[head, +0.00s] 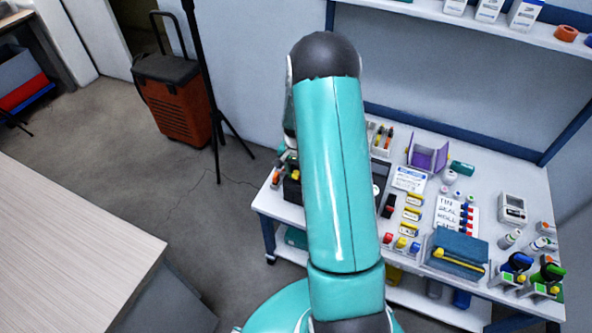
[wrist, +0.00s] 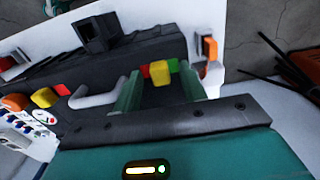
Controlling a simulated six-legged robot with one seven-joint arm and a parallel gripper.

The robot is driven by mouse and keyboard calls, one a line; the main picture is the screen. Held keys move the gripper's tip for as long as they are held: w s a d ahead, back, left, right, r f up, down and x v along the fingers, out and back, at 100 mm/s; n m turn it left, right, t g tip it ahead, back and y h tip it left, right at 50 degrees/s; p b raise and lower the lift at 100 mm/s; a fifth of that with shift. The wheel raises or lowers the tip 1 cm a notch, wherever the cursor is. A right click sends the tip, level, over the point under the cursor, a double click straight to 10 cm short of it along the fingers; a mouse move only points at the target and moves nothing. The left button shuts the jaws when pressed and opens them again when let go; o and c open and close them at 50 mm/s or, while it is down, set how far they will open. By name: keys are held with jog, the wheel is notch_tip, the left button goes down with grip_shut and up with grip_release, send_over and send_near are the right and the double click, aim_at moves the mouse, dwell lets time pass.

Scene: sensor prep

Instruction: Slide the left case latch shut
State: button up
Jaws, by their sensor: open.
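The dark case (wrist: 110,62) lies on the white bench in the wrist view, with a pale handle (wrist: 97,95) on its front. A yellow latch block (wrist: 160,73) sits between a red mark (wrist: 145,71) and a green mark (wrist: 174,65). It is on the tripod side, the left end in the head view. A second yellow latch (wrist: 45,97) is beyond the handle, with a red mark (wrist: 62,89) beside it. My gripper (wrist: 159,82) is open, its green fingers on either side of the first latch; contact cannot be told.
An orange part (wrist: 209,48) in a white holder stands close beside the right finger. A black tripod (head: 213,110) and an orange-black wheeled box (head: 174,98) stand beyond the bench end. The bench (head: 410,138) is crowded right of my arm with a blue case (head: 458,246) and small parts.

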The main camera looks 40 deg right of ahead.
jog(key=shift+c, duration=0.2)
grip_shut()
jog(key=shift+s+d, duration=0.45)
jog(key=shift+s, duration=0.25)
jog(key=shift+o, duration=0.2)
grip_release()
jog(key=shift+a, duration=0.1)
